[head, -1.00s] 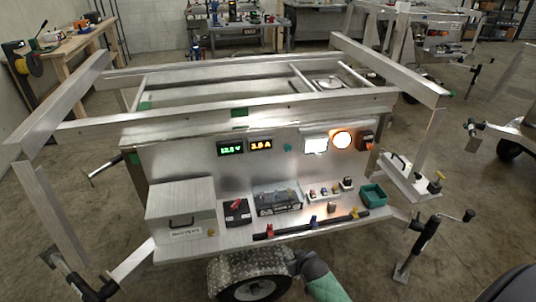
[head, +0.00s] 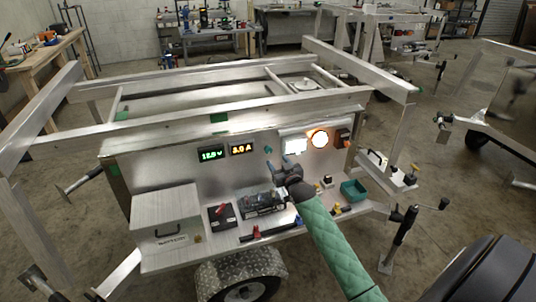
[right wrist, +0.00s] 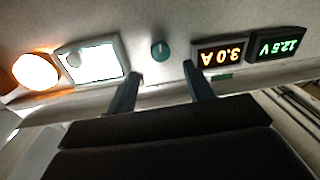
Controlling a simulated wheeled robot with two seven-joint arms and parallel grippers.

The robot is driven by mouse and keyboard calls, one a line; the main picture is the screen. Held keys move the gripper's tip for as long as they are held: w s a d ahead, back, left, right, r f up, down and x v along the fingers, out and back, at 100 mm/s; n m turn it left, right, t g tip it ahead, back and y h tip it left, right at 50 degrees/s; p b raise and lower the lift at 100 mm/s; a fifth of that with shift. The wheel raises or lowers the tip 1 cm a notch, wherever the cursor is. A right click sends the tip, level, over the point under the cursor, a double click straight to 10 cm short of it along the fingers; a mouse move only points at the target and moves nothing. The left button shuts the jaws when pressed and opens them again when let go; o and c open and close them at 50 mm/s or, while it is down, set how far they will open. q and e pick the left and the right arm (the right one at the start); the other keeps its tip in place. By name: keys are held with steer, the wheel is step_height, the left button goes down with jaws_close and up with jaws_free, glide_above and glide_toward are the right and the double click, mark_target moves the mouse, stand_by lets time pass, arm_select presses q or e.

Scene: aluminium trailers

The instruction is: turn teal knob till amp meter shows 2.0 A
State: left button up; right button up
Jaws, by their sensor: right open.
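The small round teal knob (head: 268,149) is on the upright aluminium panel, just right of the amp meter (head: 242,149). In the right wrist view, the knob (right wrist: 160,50) shows upside down with the panel, and the amp meter (right wrist: 220,56) reads 3.0 A in orange. My right gripper (head: 267,173) is just below and in front of the knob. In the right wrist view its two fingers (right wrist: 158,80) are spread and empty, with the knob beyond the gap between their tips. They appear apart from the knob. My left gripper is out of view.
A green volt meter (head: 211,153) sits left of the amp meter. A white lit panel (head: 294,145) and a glowing orange lamp (head: 319,139) are to the right. The shelf below holds a metal box (head: 165,223), a battery-like block and a teal bin (head: 353,190).

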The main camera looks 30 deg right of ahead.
mark_target(269, 151)
steer(key=w, duration=0.2)
steer(key=w+p, duration=0.1)
steer(key=w, duration=0.1)
steer(key=w+d+p, duration=0.1)
steer(key=w, duration=0.1)
steer(key=shift+r, duration=0.1)
steer(key=shift+w+p, duration=0.45)
steer(key=shift+w, duration=0.25)
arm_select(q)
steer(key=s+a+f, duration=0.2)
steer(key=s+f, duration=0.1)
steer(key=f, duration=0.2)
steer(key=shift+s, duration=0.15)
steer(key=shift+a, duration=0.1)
arm_select(e)
steer(key=c, duration=1)
